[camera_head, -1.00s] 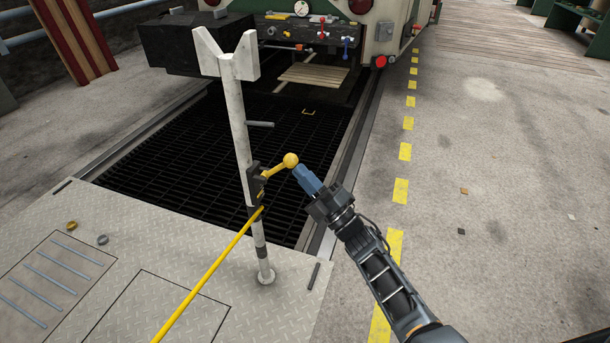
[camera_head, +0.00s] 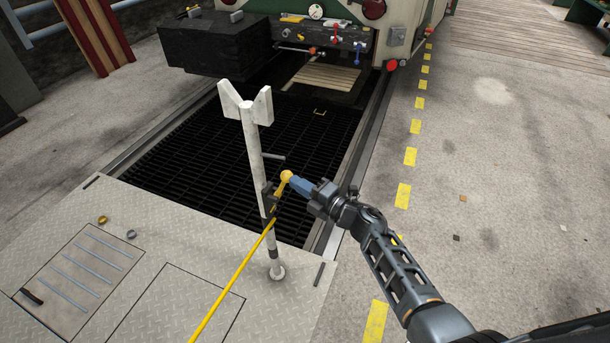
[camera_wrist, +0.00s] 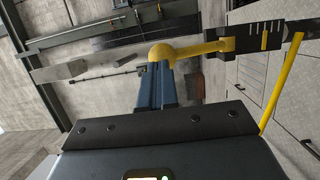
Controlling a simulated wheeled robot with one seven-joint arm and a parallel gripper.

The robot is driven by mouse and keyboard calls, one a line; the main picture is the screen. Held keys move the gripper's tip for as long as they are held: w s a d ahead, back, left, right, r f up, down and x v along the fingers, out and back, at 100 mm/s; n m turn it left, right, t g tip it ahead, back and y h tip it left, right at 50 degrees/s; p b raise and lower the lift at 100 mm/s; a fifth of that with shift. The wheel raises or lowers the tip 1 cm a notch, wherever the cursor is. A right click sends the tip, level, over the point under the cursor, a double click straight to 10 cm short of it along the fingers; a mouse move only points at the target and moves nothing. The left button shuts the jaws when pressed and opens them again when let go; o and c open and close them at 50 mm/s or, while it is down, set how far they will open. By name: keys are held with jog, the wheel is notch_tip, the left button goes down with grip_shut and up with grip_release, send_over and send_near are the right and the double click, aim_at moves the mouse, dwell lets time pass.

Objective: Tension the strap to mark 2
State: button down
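A white post (camera_head: 257,165) with a forked top stands upright on the metal deck. A black ratchet (camera_head: 268,202) is fixed to it, with a yellow strap (camera_head: 232,283) running down toward the front left. The ratchet's yellow lever ends in a round knob (camera_head: 286,176). My gripper (camera_head: 294,183) has its blue fingers close together on the knob, right of the post. In the wrist view the knob (camera_wrist: 163,54) sits at the fingertips (camera_wrist: 157,72). The ratchet (camera_wrist: 240,44) shows several white marks and a yellow pointer (camera_wrist: 265,41); which mark it is at is unclear.
A dark grated pit (camera_head: 225,150) lies behind the post, with a tram front (camera_head: 330,45) beyond it. A yellow ring (camera_head: 103,219) and a grey ring (camera_head: 131,235) lie on the deck at left. Floor right of the yellow dashes (camera_head: 403,195) is mostly clear.

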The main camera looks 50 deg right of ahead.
jog(key=shift+w+a+r+g+p, duration=0.2)
jog(key=shift+w+r+g+p, duration=0.25)
jog(key=shift+p, duration=0.1)
jog(key=shift+w+a+r+p, duration=0.1)
jog(key=shift+w+a+p, duration=0.05)
jog(key=shift+w+p, duration=0.3)
jog(key=shift+w, duration=0.1)
